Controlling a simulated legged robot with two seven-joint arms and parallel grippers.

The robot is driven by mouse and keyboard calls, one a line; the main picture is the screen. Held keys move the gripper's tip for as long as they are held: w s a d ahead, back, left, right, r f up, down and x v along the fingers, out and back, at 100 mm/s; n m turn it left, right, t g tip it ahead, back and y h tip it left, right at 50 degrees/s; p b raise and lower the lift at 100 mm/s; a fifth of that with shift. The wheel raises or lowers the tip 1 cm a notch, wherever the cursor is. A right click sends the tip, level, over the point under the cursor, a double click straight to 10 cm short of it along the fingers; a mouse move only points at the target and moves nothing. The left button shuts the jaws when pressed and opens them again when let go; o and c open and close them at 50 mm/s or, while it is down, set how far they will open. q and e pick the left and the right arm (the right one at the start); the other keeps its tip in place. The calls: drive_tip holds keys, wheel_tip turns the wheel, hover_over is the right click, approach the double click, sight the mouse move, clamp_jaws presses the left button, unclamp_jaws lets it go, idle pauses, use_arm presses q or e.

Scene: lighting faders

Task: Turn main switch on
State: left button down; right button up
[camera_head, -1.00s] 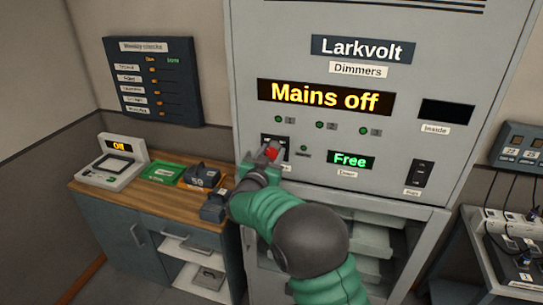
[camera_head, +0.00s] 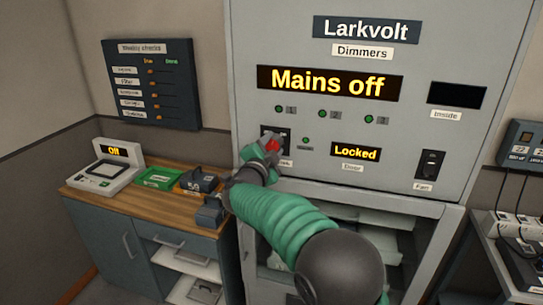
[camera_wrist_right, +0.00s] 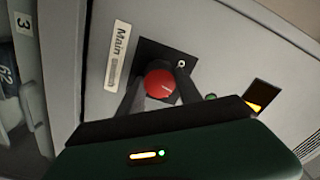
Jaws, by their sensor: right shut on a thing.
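The main switch is a red handle (camera_head: 273,145) on a dark plate, low on the left of the grey Larkvolt dimmer cabinet. In the right wrist view the red handle (camera_wrist_right: 161,85) sits beside a label reading "Main". My right gripper (camera_head: 268,151) is shut on the red handle, with dark fingers on both sides of it in the wrist view (camera_wrist_right: 160,90). The cabinet's large display (camera_head: 328,82) reads "Mains off". A smaller display (camera_head: 355,152) labelled "Door" reads "Locked". My left gripper is not in view.
A fan switch (camera_head: 429,165) is at the cabinet's right. A wooden-topped counter (camera_head: 135,208) at left holds a device (camera_head: 105,172) reading "Off", a green tray (camera_head: 160,178) and dark blocks. A weekly checks board (camera_head: 151,83) hangs above. Sockets with cables (camera_head: 510,230) are at right.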

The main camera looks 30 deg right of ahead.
drive_tip(key=shift+f+m+b, duration=0.25)
drive_tip(key=shift+m+b, duration=1.1)
drive_tip(key=shift+m, duration=0.35)
drive_tip(key=shift+f+m+b, duration=0.2)
drive_tip(key=shift+m+b, duration=1.1)
drive_tip(key=shift+m, duration=0.4)
drive_tip(key=o, duration=1.4)
drive_tip(key=shift+s+d+r, duration=0.1)
drive_tip(key=shift+s+r, duration=0.05)
drive_tip(key=shift+r, duration=0.05)
drive_tip(key=shift+c, duration=0.2)
drive_tip(key=b+v, duration=0.2)
drive_tip(key=v, duration=1.4)
drive_tip(key=shift+s+a, duration=0.15)
drive_tip(key=shift+a, duration=0.25)
